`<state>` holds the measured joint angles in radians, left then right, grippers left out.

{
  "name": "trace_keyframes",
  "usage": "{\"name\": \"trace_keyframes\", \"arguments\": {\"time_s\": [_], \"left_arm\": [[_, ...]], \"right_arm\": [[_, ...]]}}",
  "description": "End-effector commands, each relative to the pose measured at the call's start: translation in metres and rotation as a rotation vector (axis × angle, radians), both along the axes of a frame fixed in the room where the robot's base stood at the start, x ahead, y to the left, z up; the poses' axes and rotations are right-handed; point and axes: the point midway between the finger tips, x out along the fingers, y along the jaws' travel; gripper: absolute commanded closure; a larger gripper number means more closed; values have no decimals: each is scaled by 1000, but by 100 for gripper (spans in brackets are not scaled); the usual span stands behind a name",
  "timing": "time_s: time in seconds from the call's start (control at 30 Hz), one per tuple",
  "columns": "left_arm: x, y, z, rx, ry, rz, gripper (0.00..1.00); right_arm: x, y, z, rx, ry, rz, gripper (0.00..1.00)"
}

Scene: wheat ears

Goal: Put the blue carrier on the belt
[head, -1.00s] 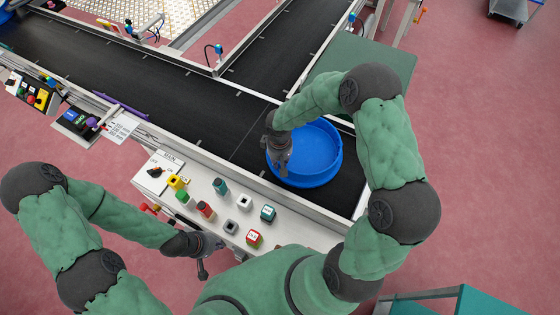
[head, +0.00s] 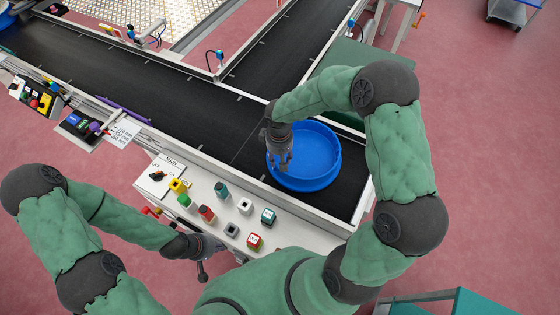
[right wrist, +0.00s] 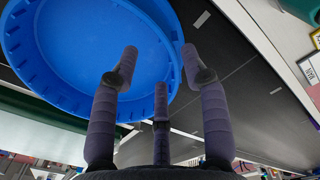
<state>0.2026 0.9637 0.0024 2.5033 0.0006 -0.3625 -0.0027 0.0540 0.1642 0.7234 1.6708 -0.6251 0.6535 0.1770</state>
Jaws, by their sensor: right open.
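The blue carrier (head: 312,150) is a round, shallow tub with a raised rim. It sits upright on the black belt (head: 225,117), near the belt's right end. My right gripper (head: 280,168) is open over the carrier's left rim. In the right wrist view, the carrier (right wrist: 85,45) fills the upper left, and the right gripper (right wrist: 158,68) has its spread fingers on either side of the rim line, holding nothing. My left gripper (head: 207,252) is low by the control panel's front edge; its fingers are too small to read.
The control panel (head: 212,228) with several coloured buttons stands in front of the belt. A metal rail (head: 240,172) runs along the belt's near edge. A green surface (head: 350,70) lies behind the carrier. The belt left of the carrier is clear.

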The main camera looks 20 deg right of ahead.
Motion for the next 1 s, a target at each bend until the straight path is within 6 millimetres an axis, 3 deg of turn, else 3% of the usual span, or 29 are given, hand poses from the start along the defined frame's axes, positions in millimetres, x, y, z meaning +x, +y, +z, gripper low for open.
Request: {"name": "trace_keyframes", "arguments": {"time_s": [0.1, 0.33, 1.0], "left_arm": [[0, 0, 8, 0, 0, 0, 100], [0, 0, 13, 0, 0, 0, 100], [0, 0, 13, 0, 0, 0, 100]], "right_arm": [[0, 0, 25, 0, -1, -1, 54], [-1, 1, 49, 0, 0, 0, 54], [-1, 1, 53, 0, 2, 0, 54]]}}
